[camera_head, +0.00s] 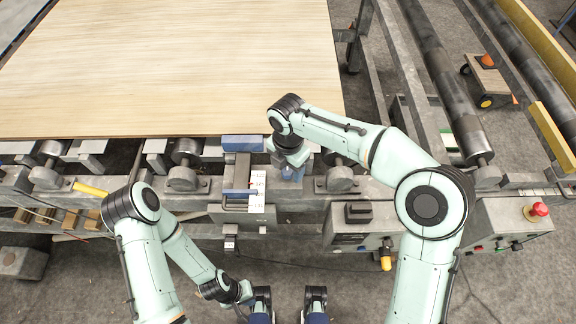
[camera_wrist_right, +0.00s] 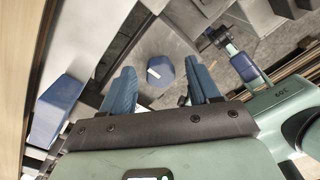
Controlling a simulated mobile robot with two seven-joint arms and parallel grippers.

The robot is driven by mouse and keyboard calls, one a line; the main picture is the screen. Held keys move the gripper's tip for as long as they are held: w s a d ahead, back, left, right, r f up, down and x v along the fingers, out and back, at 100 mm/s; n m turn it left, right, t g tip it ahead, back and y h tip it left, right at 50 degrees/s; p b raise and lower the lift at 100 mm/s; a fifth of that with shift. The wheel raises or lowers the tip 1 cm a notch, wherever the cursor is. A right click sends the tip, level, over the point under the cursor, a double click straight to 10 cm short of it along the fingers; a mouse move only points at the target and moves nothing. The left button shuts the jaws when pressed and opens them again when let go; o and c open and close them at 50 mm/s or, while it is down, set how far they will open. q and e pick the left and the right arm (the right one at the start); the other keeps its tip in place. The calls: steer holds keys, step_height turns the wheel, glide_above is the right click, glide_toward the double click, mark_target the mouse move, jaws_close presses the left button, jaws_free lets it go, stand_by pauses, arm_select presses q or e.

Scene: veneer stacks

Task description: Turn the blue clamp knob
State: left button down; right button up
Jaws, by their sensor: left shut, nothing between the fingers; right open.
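The blue clamp knob (camera_wrist_right: 160,71) is a faceted knob with a white mark on its top. In the right wrist view it shows in the gap between the two blue fingers of my right gripper (camera_wrist_right: 163,87), which is open. The knob appears beyond the fingertips, and I cannot tell whether the fingers reach down beside it. In the head view my right wrist points down over the knob (camera_head: 290,174), mostly hiding it. My left gripper (camera_head: 243,297) is shut and empty at the bottom of the head view, away from the knob.
A blue stop block (camera_head: 243,142) and a white scale strip (camera_head: 257,188) are left of the knob. A wood veneer sheet (camera_head: 170,65) lies behind. A control box with a red button (camera_head: 538,209) is at the right. Grey floor shows in front of the frame.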

steer(key=c, duration=1)
steer(key=shift+c, duration=0.2)
